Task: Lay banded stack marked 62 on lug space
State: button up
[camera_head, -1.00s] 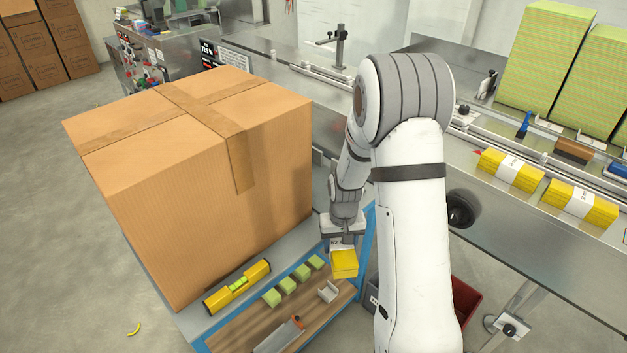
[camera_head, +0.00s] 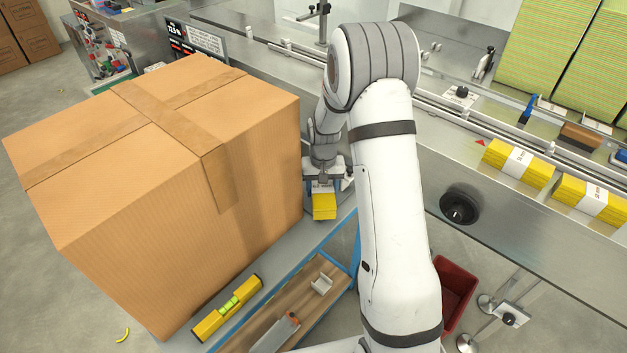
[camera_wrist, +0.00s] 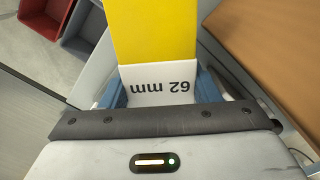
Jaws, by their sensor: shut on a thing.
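My gripper (camera_head: 323,187) is shut on the yellow banded stack (camera_head: 324,207) and holds it beside the right face of the large carton. In the wrist view the stack (camera_wrist: 150,30) has a white band reading "62 mm", upside down, between the blue fingers. Two other yellow banded stacks, a nearer one (camera_head: 588,200) and a farther one (camera_head: 518,162), lie on the conveyor (camera_head: 440,118) at the right. A small red triangle (camera_head: 479,142) marks the conveyor beside the farther stack. Which gap is the lug space, I cannot tell. My arm hides part of the conveyor.
A large cardboard carton (camera_head: 150,180) fills the left. A black knob (camera_head: 459,207) juts from the conveyor's side. A red bin (camera_head: 455,285) stands below.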

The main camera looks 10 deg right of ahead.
aim_at(314, 184)
jog(key=w, duration=0.2)
jog(key=w+a, duration=0.1)
jog(key=w, duration=0.2)
jog(key=shift+w+a+p, duration=0.1)
jog(key=shift+p, duration=0.25)
jog(key=shift+f+p, duration=0.45)
jog(key=shift+f, duration=1.3)
jog(key=shift+f, duration=0.25)
jog(key=o, duration=0.7)
jog(key=shift+r, duration=0.1)
jog(key=shift+r, duration=0.1)
